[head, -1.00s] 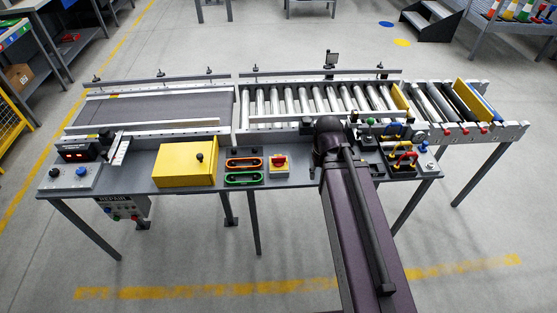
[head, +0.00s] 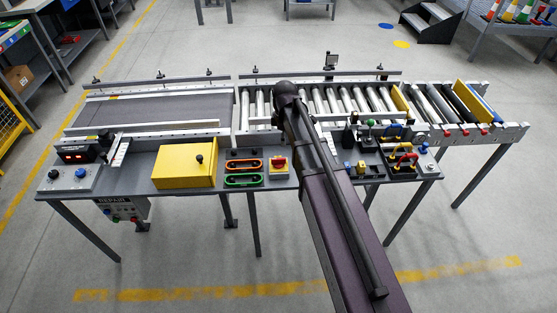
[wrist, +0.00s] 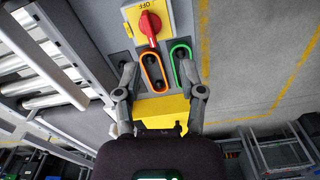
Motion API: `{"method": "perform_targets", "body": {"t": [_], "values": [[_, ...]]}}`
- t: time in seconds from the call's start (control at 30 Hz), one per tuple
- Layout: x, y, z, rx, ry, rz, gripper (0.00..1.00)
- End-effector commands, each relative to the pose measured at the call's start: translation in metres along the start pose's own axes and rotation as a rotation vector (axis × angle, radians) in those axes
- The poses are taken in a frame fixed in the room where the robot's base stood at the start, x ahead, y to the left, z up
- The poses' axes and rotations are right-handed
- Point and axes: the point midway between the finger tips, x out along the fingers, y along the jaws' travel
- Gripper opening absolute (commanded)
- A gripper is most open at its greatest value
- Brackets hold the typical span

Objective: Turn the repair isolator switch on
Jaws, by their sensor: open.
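A red rotary switch on a yellow base (head: 278,163) sits on the bench front, right of two oval handles. In the wrist view the red knob (wrist: 150,25) is at the top, beside an OFF label; whether the switch bears the name repair is not readable. A grey panel marked REPAIR (head: 122,208) hangs under the bench at the left, its controls small. My gripper (wrist: 158,70) is open and empty in the wrist view, its fingers over the oval handles, with the red knob beyond the fingertips. In the head view my arm hides the gripper.
An orange oval handle (head: 243,165) and a green one (head: 243,180) lie left of the switch. A yellow box (head: 184,165) with a black knob stands further left. Rollers (head: 360,98) run behind. Black blocks with coloured handles (head: 402,158) crowd the right.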

Motion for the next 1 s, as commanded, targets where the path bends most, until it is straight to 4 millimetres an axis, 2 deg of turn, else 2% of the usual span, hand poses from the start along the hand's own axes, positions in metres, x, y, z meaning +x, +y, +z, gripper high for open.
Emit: {"method": "perform_targets", "body": {"t": [0.03,0.23,0.73,1.0], "values": [[0.000,0.009,-0.008,-0.050,0.000,0.000,0.51],[0.001,0.019,-0.021,-0.180,0.000,0.000,0.51],[0.002,0.019,-0.021,-0.195,0.000,0.000,0.51],[0.013,0.019,-0.021,-0.194,0.000,0.000,0.51]]}}
